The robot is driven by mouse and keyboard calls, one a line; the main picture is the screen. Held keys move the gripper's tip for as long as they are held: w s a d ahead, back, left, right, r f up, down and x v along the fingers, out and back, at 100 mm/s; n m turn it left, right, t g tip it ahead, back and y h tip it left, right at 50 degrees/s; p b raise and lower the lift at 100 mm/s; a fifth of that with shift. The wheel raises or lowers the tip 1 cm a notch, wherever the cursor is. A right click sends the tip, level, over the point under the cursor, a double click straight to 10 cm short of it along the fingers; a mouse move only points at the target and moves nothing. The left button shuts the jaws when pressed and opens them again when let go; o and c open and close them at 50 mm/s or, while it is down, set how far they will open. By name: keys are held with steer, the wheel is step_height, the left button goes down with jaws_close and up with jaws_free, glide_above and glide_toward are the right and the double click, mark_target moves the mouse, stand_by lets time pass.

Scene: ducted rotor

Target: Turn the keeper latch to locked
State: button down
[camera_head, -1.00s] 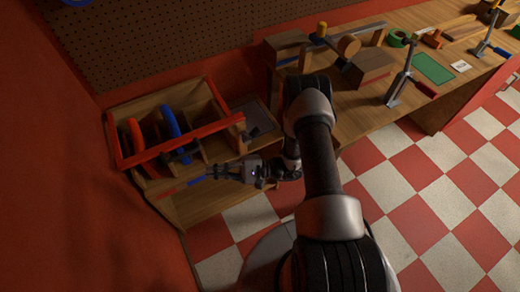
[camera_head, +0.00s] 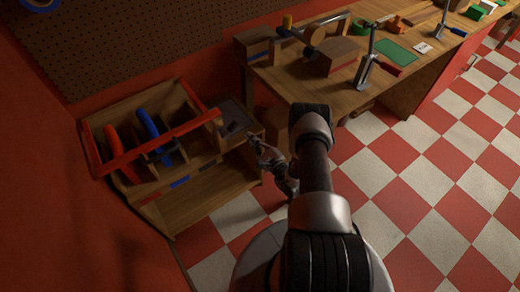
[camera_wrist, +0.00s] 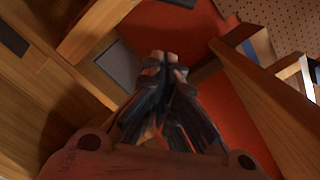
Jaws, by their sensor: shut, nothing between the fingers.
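My gripper (camera_head: 256,142) is at the right end of the low wooden shelf unit, close to the grey tray. In the wrist view its fingers (camera_wrist: 166,62) are together with nothing between them. A small wooden block (camera_head: 214,117) sits at the bar's right end.
A grey tray (camera_head: 232,112) lies right of the rack and also shows in the wrist view (camera_wrist: 115,62). A workbench (camera_head: 300,82) with blocks and clamps stands to the right, its wooden parts close in the wrist view. The checkered floor (camera_head: 430,190) is open.

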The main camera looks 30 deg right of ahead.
mark_target(231, 128)
steer(key=shift+w+a+r, duration=0.45)
steer(key=shift+a+r, duration=0.2)
steer(key=shift+r, duration=0.15)
steer(key=shift+w+a+r, duration=0.45)
steer(key=shift+a+r, duration=0.15)
steer(key=shift+r, duration=0.2)
steer(key=shift+s+r, duration=0.1)
